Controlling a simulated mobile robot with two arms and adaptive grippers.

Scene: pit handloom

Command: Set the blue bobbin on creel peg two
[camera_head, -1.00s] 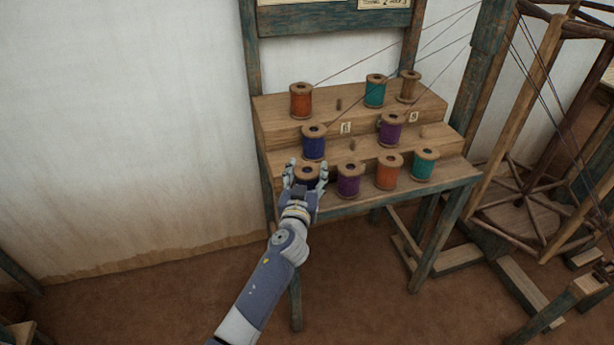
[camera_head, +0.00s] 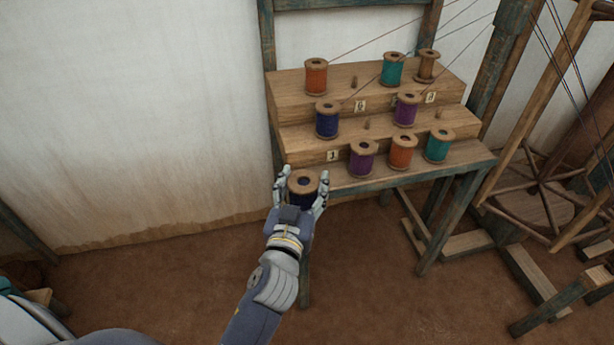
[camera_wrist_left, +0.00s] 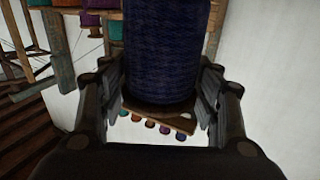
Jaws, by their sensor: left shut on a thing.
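The blue bobbin (camera_head: 304,198) is upright between the fingers of my left gripper (camera_head: 302,180), held clear of the creel, in front of its left corner. In the left wrist view the blue bobbin (camera_wrist_left: 165,50) fills the space between the fingers. On the stepped wooden creel (camera_head: 305,157), a label "1" (camera_head: 332,155) marks the left end of the lowest step, where no bobbin stands. To its right, in second place, stands a purple bobbin (camera_head: 363,158); its label is hidden. My right gripper is out of view.
An orange bobbin (camera_head: 401,152) and a teal bobbin (camera_head: 438,144) continue the lowest row. Another blue bobbin (camera_head: 327,119) stands on the middle step, with a bare peg (camera_head: 367,124) beside it. Threads rise from upper bobbins. A wooden reel frame (camera_head: 545,190) stands right.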

